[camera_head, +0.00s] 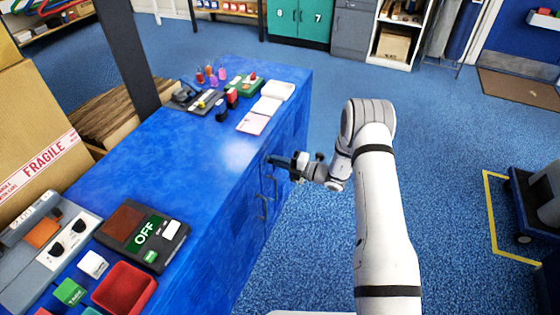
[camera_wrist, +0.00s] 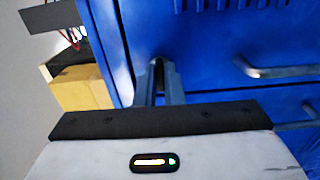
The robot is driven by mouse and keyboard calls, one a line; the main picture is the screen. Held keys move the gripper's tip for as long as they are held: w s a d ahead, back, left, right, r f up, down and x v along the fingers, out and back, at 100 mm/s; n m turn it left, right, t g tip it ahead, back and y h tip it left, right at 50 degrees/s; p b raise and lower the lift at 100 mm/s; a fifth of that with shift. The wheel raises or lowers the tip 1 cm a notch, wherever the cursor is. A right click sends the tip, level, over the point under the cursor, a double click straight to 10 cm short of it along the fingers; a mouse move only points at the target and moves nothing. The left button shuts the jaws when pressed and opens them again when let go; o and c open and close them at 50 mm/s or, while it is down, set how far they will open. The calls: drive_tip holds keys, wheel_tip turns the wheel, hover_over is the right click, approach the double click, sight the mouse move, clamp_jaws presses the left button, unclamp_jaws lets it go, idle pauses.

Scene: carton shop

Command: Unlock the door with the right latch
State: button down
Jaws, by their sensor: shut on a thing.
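The blue cabinet front (camera_head: 285,140) runs down the right side of the blue counter, with doors and bar handles (camera_head: 263,208). My gripper (camera_head: 273,160) reaches in from the right and touches this front near its top edge. In the wrist view, my gripper (camera_wrist: 159,78) is shut on a small dark latch piece (camera_wrist: 157,64) on the blue front. The fingers hide most of the latch, so its turn position cannot be told. A silver handle (camera_wrist: 278,71) is at the right of that view.
The blue counter top (camera_head: 190,160) carries an OFF box (camera_head: 143,235), a red tray (camera_head: 124,288) and, farther back, papers (camera_head: 253,122). A FRAGILE carton (camera_head: 38,140) stands at left. Blue floor right of my arm is open up to a dark cart (camera_head: 530,205).

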drive_tip(key=shift+s+a, duration=0.1)
drive_tip(key=shift+a, duration=0.1)
drive_tip(key=c, duration=1.6)
unclamp_jaws()
drive_tip(key=shift+o, duration=0.3)
drive_tip(key=shift+f, duration=0.1)
drive_tip(key=shift+d, duration=0.15)
drive_tip(key=v, duration=0.7)
drive_tip(key=shift+d, duration=0.25)
